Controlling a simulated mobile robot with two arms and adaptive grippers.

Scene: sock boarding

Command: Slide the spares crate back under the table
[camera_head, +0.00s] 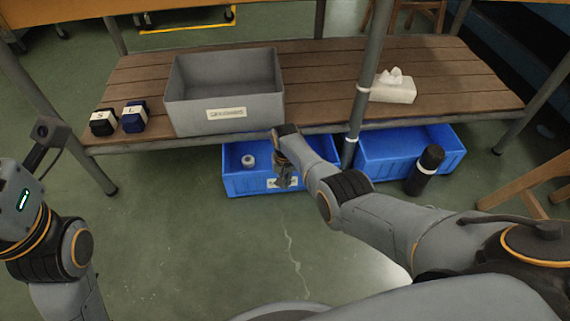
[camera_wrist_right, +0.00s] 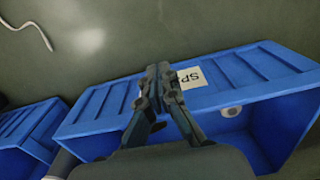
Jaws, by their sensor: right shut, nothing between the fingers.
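The spares crate (camera_head: 236,181) is an open blue bin on the floor, its front sticking out past the edge of the slatted lower shelf (camera_head: 330,60). Its back part is hidden under the shelf. A white roll (camera_head: 248,161) lies inside; it also shows in the wrist view (camera_wrist_right: 231,111). My right gripper (camera_head: 283,183) is shut and empty at the crate's front wall, partly covering the white label. In the right wrist view, the gripper (camera_wrist_right: 160,70) lies beside the label reading "SP" (camera_wrist_right: 191,78); I cannot tell whether it touches. My left arm shows at the left, but its gripper is out of view.
A second blue crate (camera_head: 405,160) stands to the right, with a black bottle (camera_head: 425,170) at its front. A grey bin (camera_head: 225,92), two small boxes (camera_head: 119,118) and a tissue box (camera_head: 393,90) sit on the shelf. The floor in front is clear.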

